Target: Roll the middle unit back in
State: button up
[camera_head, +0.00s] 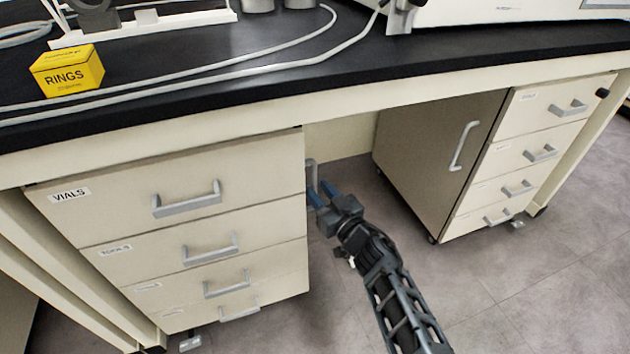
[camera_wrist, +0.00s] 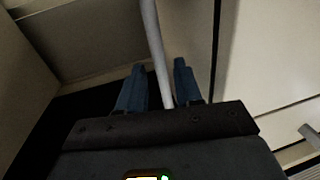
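The drawer unit labelled VIALS (camera_head: 235,170) stands under the bench at left. A grey vertical handle (camera_head: 311,175) is on its right side. I cannot tell for sure that this is the middle unit. My gripper (camera_head: 322,190) is at that handle, beside the unit's front right edge. In the wrist view, the handle bar (camera_wrist: 155,50) runs between my two blue fingers (camera_wrist: 160,85). Dark gaps show on both sides of the bar, so the gripper looks open around it. The bar's lower end is hidden behind the gripper body.
Another drawer unit (camera_head: 430,145) with a side handle (camera_head: 463,146) stands at right. Open floor (camera_head: 400,245) lies between the units and in front. The black bench top (camera_head: 330,65) overhangs both; a yellow RINGS box (camera_head: 67,72) sits on it.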

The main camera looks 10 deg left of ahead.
jog(key=p+v, duration=0.2)
jog(key=v, duration=0.2)
jog(key=shift+s+d, duration=0.25)
jog(key=shift+d, duration=0.05)
